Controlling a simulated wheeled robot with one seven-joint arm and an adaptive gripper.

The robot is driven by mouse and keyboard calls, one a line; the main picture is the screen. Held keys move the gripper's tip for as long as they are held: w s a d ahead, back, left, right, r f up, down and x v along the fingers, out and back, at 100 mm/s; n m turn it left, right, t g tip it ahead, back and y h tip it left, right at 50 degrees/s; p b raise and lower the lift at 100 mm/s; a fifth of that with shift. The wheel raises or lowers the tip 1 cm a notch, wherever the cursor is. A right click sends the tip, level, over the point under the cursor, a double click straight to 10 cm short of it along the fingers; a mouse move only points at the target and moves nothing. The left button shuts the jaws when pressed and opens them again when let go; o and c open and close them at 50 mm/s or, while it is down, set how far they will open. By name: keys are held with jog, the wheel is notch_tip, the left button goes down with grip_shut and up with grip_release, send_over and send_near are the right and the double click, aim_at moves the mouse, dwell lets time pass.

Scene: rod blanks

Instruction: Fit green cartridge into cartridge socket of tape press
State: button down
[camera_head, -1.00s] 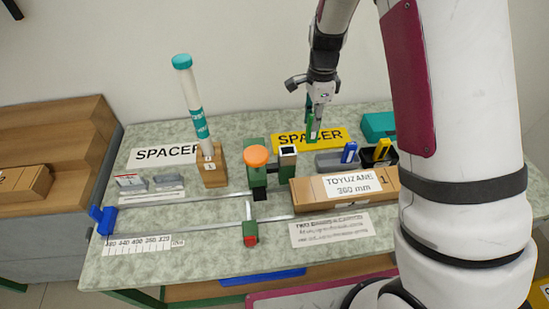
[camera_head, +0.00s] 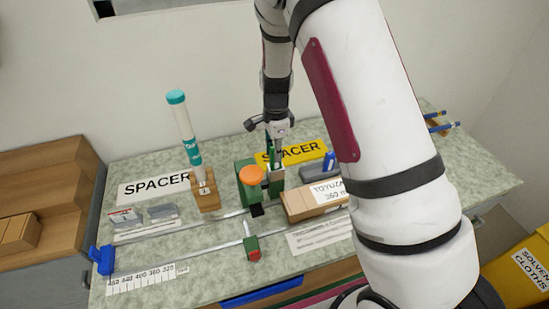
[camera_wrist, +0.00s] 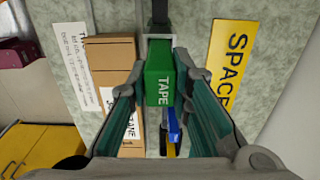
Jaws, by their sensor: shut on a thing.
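My gripper (camera_head: 276,140) is shut on the green cartridge (camera_wrist: 159,85), a block marked TAPE, which sits between the two fingers in the wrist view. In the head view the cartridge hangs upright below my gripper, at or just above the cartridge socket (camera_head: 277,174). I cannot tell whether its lower end has entered the socket.
A yellow SPACER sign (camera_head: 302,151) lies behind. A tube in a wooden stand (camera_head: 206,194) is to the left. A rail with a blue end (camera_head: 103,259) runs along the front left.

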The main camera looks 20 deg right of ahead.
jog(key=shift+f, duration=1.5)
jog(key=shift+f, duration=0.1)
jog(key=c, duration=1.5)
grip_release()
jog(key=shift+o, duration=0.2)
